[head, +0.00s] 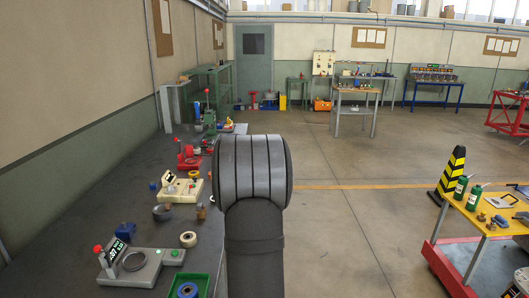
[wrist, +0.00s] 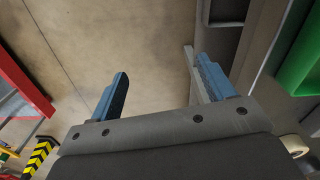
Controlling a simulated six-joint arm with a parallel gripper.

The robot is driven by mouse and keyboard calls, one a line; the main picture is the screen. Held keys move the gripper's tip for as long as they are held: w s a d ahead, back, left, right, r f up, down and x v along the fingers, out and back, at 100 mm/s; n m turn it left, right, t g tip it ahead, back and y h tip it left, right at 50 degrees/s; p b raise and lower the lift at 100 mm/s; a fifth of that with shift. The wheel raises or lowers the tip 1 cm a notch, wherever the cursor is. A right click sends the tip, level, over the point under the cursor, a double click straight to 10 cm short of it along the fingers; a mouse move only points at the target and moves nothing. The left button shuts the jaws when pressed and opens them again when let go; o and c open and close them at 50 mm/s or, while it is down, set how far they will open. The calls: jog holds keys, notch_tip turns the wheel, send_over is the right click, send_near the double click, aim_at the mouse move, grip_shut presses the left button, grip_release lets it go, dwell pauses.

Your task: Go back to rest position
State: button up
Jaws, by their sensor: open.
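My gripper (wrist: 161,88) shows in the wrist view with its two blue fingers spread wide apart. Nothing is between the fingers; bare concrete floor (wrist: 155,40) lies beyond them. In the head view my arm rises in the middle, and its thick grey joint hides what is behind it. My gripper is hidden in the head view.
A dark bench (head: 75,225) runs along the left wall. On it are a grey device with a red knob (head: 142,266), a cream device (head: 180,189), a tape roll (head: 188,239) and a green tray (head: 188,287). A yellow table (head: 480,222) and a striped cone (head: 450,175) stand right. Floor between is clear.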

jog(key=w+d+f, duration=0.3)
jog(key=d+f, duration=0.1)
jog(key=d, duration=0.2)
jog(key=shift+d+f, duration=0.35)
jog(key=s+a+r+n, duration=0.1)
jog(key=s+a+r, duration=0.3)
jog(key=a+r, duration=0.5)
jog(key=shift+s+a+r+n, duration=0.2)
jog(key=shift+a+r+n, duration=0.05)
jog(key=shift+r+n, duration=0.1)
dwell(0.5)
jog(key=shift+f, duration=0.1)
